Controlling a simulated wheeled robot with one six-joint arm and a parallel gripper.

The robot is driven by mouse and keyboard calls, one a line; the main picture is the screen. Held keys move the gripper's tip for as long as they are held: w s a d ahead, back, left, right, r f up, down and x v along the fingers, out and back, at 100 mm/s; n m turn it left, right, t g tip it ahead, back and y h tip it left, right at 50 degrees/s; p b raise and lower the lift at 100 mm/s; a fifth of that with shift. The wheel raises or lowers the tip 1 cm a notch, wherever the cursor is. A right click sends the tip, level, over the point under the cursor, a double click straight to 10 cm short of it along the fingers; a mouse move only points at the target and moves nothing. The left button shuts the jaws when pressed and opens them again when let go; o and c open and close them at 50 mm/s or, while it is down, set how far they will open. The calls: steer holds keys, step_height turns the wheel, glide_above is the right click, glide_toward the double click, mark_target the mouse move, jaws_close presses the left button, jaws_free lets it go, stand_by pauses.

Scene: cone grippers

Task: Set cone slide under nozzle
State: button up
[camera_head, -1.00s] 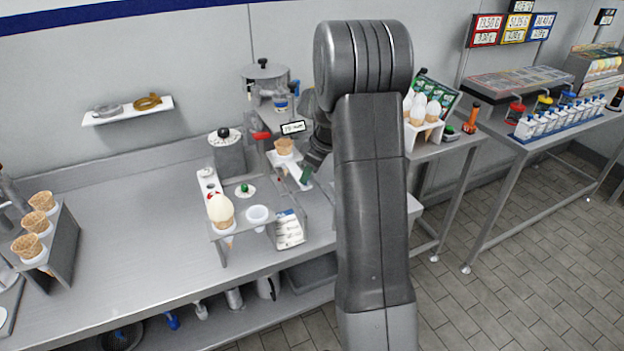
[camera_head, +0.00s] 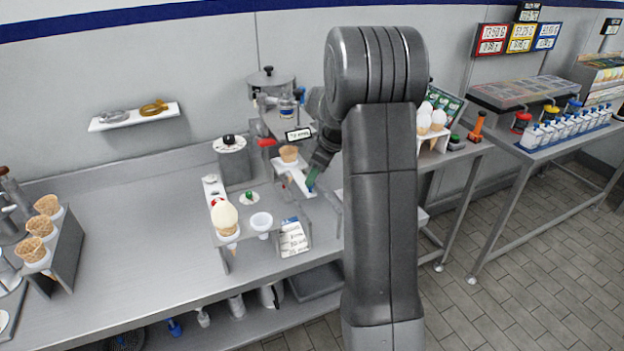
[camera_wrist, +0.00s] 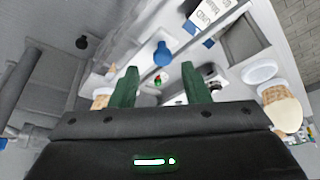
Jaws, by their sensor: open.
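The white cone slide (camera_head: 296,176) juts out toward the front from under the dispensing machine, with an empty wafer cone (camera_head: 289,154) standing at its back part. The machine has a red lever (camera_head: 266,142) and a small display (camera_head: 298,134); I cannot make out the nozzle clearly. My gripper (camera_head: 311,180), with green fingers, points down at the right side of the slide's front end. In the wrist view my gripper (camera_wrist: 158,84) is open, its fingers apart with nothing seen held. A blue knob (camera_wrist: 162,53) shows just beyond the fingertips. My arm hides part of the machine's right side.
A stand at the front left holds a filled cone (camera_head: 224,216) and a white cup (camera_head: 262,222). A rack of empty cones (camera_head: 40,230) is at far left. The counter (camera_head: 130,225) between is clear.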

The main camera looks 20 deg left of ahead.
steer(key=b+v, duration=0.1)
steer(key=v, duration=1)
steer(key=shift+r, duration=0.2)
steer(key=shift+s, duration=0.1)
steer(key=p+x, duration=0.1)
steer(key=x, duration=1.2)
steer(key=shift+f+p, duration=0.4)
steer(key=shift+f, duration=0.05)
steer(key=shift+s+d, duration=0.15)
steer(key=shift+d, duration=0.1)
